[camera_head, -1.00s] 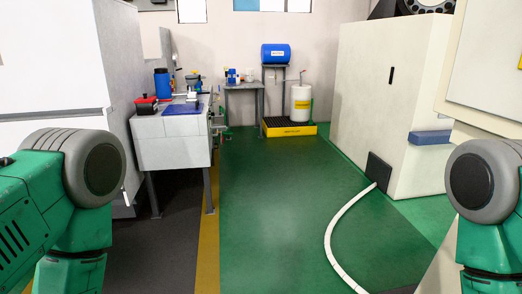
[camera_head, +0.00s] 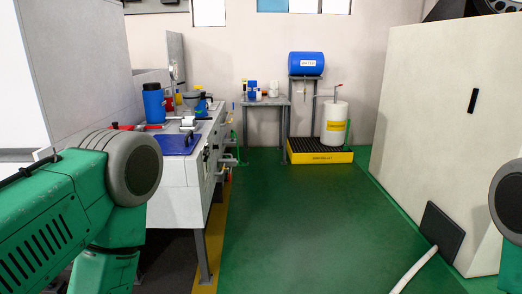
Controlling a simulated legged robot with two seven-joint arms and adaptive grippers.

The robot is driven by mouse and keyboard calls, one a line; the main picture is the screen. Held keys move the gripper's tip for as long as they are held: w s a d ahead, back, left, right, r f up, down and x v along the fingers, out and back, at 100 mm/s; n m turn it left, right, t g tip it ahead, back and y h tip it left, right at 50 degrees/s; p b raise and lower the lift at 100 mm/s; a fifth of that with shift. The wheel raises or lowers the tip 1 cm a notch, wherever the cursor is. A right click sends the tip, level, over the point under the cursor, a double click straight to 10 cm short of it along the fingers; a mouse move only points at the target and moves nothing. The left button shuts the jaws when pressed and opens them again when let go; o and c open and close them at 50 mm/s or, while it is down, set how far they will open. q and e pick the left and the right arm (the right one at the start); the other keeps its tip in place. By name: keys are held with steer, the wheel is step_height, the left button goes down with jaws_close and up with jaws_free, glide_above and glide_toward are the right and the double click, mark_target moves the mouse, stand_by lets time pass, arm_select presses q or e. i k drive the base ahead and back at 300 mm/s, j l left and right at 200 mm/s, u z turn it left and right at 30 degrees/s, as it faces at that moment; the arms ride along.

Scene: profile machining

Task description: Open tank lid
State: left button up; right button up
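A white tank-like bench (camera_head: 178,195) on legs stands at the left, with a flat blue panel (camera_head: 180,144) on its top; I cannot tell whether this is the tank lid. A blue drum (camera_head: 305,64) lies on a stand at the back. A white upright container (camera_head: 335,124) with a yellow label stands on a yellow spill tray (camera_head: 320,157). My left arm shows at the left edge and a piece of my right arm at the right edge. Neither gripper is in view.
A blue canister (camera_head: 153,104) and small items stand on the bench. A small table (camera_head: 265,103) with bottles is at the back. A pale cabinet (camera_head: 440,110) and white hose (camera_head: 415,270) are at the right. The green floor (camera_head: 280,220) between is clear.

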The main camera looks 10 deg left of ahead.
mark_target(178, 144)
steer(key=i+u, duration=0.15)
steer(key=i, duration=0.4)
steer(key=i+l+u, duration=0.1)
steer(key=i, duration=0.5)
steer(key=i+l+u, duration=0.15)
steer(key=i, duration=0.4)
steer(key=l, duration=0.1)
